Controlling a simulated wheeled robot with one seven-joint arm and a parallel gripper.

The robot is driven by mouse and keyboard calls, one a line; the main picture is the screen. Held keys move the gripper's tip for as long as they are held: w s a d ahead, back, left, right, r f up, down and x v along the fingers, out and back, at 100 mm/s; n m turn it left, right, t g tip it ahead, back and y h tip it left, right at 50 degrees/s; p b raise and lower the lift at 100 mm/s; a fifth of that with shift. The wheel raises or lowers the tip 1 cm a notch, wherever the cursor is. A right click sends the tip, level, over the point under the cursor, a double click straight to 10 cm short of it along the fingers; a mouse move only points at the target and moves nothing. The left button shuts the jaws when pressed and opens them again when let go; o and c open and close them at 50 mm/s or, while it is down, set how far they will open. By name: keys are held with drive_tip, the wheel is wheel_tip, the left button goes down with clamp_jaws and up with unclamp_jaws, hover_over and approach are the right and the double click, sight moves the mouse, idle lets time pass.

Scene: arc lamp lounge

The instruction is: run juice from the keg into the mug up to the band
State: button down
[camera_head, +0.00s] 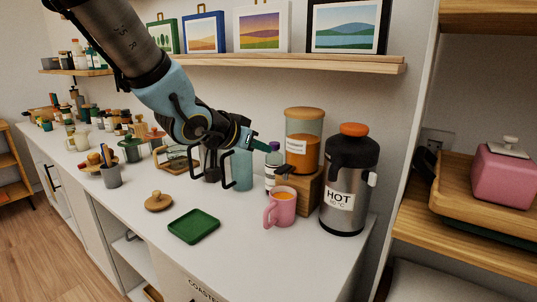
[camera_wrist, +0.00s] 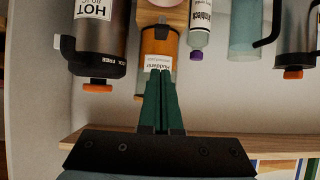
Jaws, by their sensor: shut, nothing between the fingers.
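The keg (camera_head: 303,145) is a clear drum of orange juice with a wooden lid, on a wooden block stand (camera_head: 308,190). Its dark tap (camera_head: 284,172) juts out at the front over the pink mug (camera_head: 280,210). The mug stands upright on the counter with orange juice visible inside; I cannot make out the band or whether juice is flowing. My gripper (camera_head: 264,142) is shut and empty, left of the keg and above the tap. In the wrist view the shut green fingers (camera_wrist: 161,75) overlap the labelled keg (camera_wrist: 160,45), which appears upside down.
A steel HOT flask (camera_head: 348,185) stands right of the mug. A purple-capped bottle (camera_head: 273,165) and a teal pitcher (camera_head: 241,170) stand to the left. A green tray (camera_head: 194,226) and a wooden lid (camera_head: 158,201) lie in front. A picture shelf (camera_head: 300,62) runs above.

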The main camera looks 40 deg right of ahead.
drive_tip(key=shift+r+p+v, duration=0.15)
drive_tip(key=shift+p+v, duration=0.1)
drive_tip(key=shift+v, duration=0.9)
drive_tip(key=shift+r+p+v, duration=0.2)
drive_tip(key=shift+p+v, duration=0.05)
drive_tip(key=shift+v, duration=0.9)
drive_tip(key=shift+w+d, duration=0.15)
